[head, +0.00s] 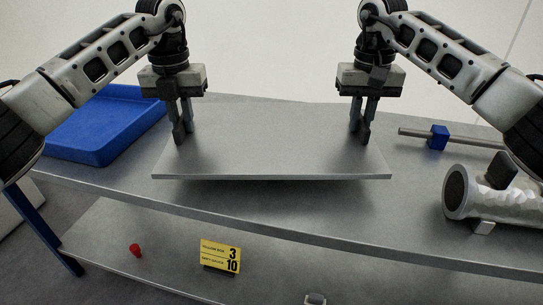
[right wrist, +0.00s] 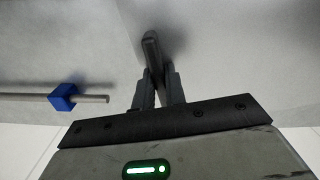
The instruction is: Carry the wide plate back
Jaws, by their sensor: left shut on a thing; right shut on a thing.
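The wide plate (head: 270,150) is a flat grey metal sheet in the middle of the head view, held roughly level just above the bench top. My left gripper (head: 182,135) is shut at the plate's left end. My right gripper (head: 361,135) is shut at its right end. In the right wrist view the fingers (right wrist: 158,92) close on an upright grey bar (right wrist: 152,50), which appears to be a handle of the plate. What the left fingers grip is mostly hidden behind them.
A blue tray (head: 105,130) sits on the metal bench (head: 420,225) at left. A rod with a blue block (head: 438,137) and a metal pipe fitting (head: 485,194) lie at right. The lower shelf (head: 110,225) holds a red piece (head: 135,250) and a yellow sign (head: 220,256).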

